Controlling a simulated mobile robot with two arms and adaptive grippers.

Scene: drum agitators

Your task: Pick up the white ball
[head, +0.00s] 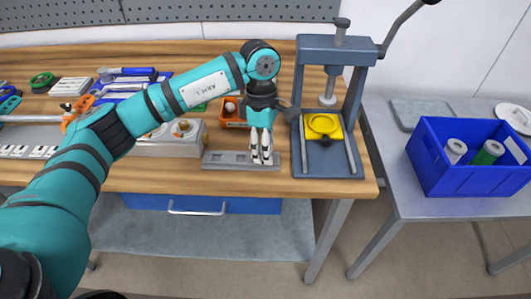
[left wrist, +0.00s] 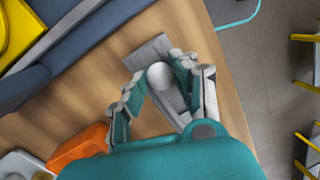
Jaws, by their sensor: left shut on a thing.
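A white ball (left wrist: 160,76) sits between the fingertips of my left gripper (left wrist: 158,84) in the left wrist view. The gripper is shut on it. In the head view the left gripper (head: 262,148) points down over the right part of a flat grey plate (head: 222,160) on the wooden bench, and its fingers hide most or all of the ball. The grey plate (left wrist: 148,52) also shows behind the ball in the left wrist view. I cannot tell the exact gap between ball and plate. My right gripper is not in view.
A blue-grey press (head: 348,110) with a yellow ring (head: 323,126) stands just right of the gripper. An orange bin (head: 236,124) with a whitish round thing in it is behind. A grey box (head: 180,145) is to the left. A blue crate (head: 455,180) stands on the side table.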

